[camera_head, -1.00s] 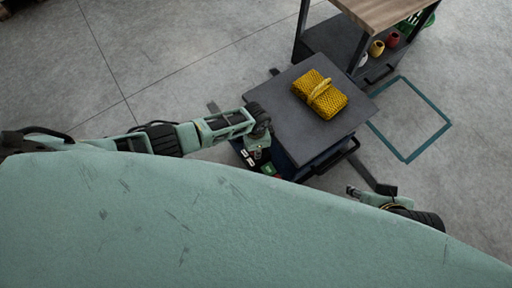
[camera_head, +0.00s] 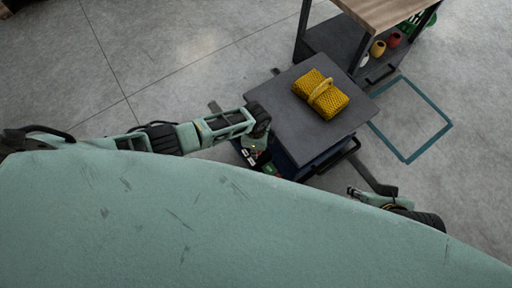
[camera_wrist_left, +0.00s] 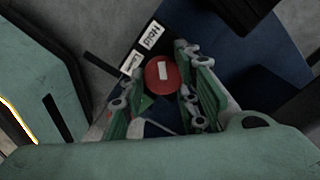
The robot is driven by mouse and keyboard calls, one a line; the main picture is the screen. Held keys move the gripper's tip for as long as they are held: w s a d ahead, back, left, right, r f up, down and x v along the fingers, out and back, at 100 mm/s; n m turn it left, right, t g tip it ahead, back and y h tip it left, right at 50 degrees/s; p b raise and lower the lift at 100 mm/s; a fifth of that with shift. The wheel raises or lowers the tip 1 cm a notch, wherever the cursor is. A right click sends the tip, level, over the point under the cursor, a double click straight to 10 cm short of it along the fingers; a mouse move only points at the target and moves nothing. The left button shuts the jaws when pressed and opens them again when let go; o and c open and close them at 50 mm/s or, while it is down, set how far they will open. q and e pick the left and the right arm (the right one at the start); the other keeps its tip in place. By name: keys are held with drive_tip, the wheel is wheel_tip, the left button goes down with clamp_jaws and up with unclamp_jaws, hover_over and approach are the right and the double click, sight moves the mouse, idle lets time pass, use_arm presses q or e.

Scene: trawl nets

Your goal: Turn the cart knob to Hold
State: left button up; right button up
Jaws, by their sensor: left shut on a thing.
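The cart (camera_head: 283,124) has a dark grey top and a blue body, which also shows in the left wrist view (camera_wrist_left: 225,75). In the left wrist view, the round red knob (camera_wrist_left: 163,75) has a white bar on its face. A white "Hold" label (camera_wrist_left: 152,36) lies above it and slightly left; another white label (camera_wrist_left: 130,64) lies at its left, its text unclear. My left gripper (camera_head: 256,150) is at the cart's near left side, its fingers (camera_wrist_left: 158,92) shut on the knob. The head view hides the knob. My right gripper (camera_head: 353,190) is right of the cart, apart from it.
A yellow net bundle (camera_head: 321,94) lies on the cart top. A wood-topped workbench (camera_head: 385,12) with small pots on its lower shelf stands behind at the right. A teal outlined square (camera_head: 405,160) marks the floor. Open concrete floor lies to the left.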

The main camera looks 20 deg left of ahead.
use_arm(q)
drive_tip(key=shift+s+d, duration=0.3)
drive_tip(key=shift+s, duration=0.2)
drive_tip(key=o, duration=1)
drive_tip(key=shift+w, duration=0.1)
drive_tip(key=shift+w+a, duration=0.1)
drive_tip(key=shift+w, duration=0.05)
wheel_tip(320, 180, up, 12)
drive_tip(key=shift+a, duration=0.15)
